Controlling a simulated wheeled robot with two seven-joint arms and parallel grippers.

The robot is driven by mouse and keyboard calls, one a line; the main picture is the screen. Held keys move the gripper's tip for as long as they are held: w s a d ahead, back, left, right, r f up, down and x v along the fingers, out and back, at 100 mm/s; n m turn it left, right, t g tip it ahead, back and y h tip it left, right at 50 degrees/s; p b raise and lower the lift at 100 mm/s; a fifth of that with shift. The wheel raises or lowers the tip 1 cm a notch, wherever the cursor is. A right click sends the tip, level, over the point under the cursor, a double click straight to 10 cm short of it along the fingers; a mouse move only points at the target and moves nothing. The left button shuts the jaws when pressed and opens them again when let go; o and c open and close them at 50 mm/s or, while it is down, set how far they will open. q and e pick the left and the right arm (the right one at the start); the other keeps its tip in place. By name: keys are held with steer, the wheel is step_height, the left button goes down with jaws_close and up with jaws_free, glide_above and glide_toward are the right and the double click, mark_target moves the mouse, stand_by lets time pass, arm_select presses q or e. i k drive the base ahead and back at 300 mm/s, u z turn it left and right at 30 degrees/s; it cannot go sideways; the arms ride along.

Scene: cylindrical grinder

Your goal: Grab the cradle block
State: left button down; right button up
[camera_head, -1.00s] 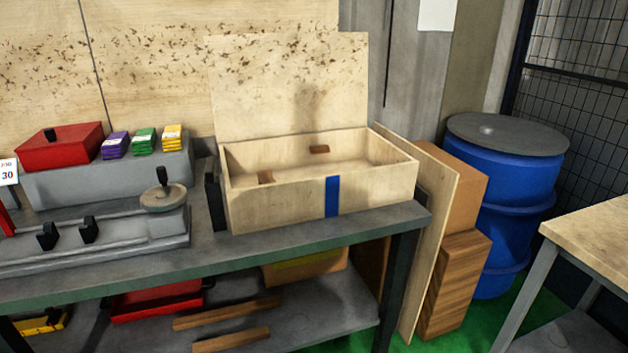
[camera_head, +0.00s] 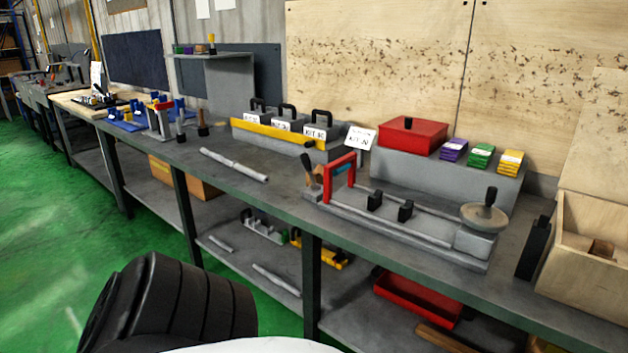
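I cannot tell for certain which thing is the cradle block. Two small black blocks (camera_head: 390,205) stand on the rails of a grey grinder-like fixture (camera_head: 440,243) on the bench. A small brown block (camera_head: 601,249) sits inside the open wooden box (camera_head: 588,265) at the right edge, partly cut off. Neither of my grippers is in view. A black ribbed part of my own body fills the lower left.
The long grey bench (camera_head: 280,195) runs from far left to right. A red tray (camera_head: 416,298) is on the lower shelf. Green floor (camera_head: 60,235) is open at left.

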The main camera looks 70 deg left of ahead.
mark_target(318, 174)
steer(key=u, duration=3.8)
steer(key=i, duration=4.2)
steer(key=z, duration=3.35)
